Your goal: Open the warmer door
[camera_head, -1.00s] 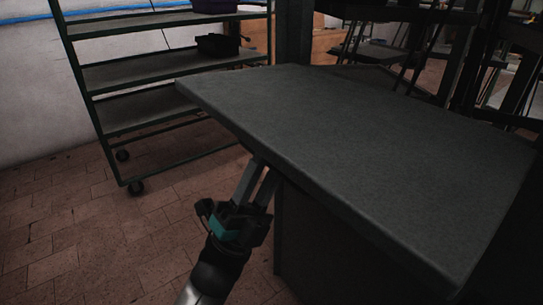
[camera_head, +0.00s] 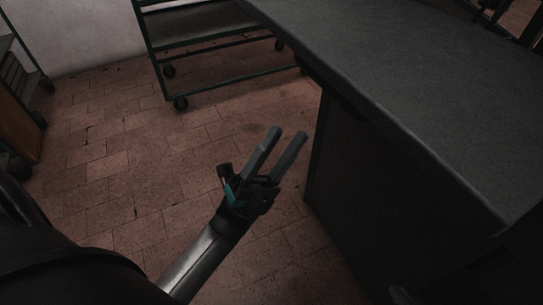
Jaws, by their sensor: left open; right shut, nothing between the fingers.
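My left gripper (camera_head: 287,133) is open and empty, its two long grey fingers apart and pointing up and to the right. It appears over the tiled floor, left of a dark cabinet (camera_head: 365,195) under a grey worktop (camera_head: 400,75). I cannot tell how far it is from the cabinet. The cabinet's side is in deep shade, and I cannot make out a warmer door or a handle on it.
A green-framed shelf cart (camera_head: 205,37) on casters stands at the back, close to the worktop's far corner. Another wheeled unit (camera_head: 18,110) stands at the far left. The brick-coloured floor (camera_head: 130,160) between them is clear. The worktop's edge overhangs the cabinet.

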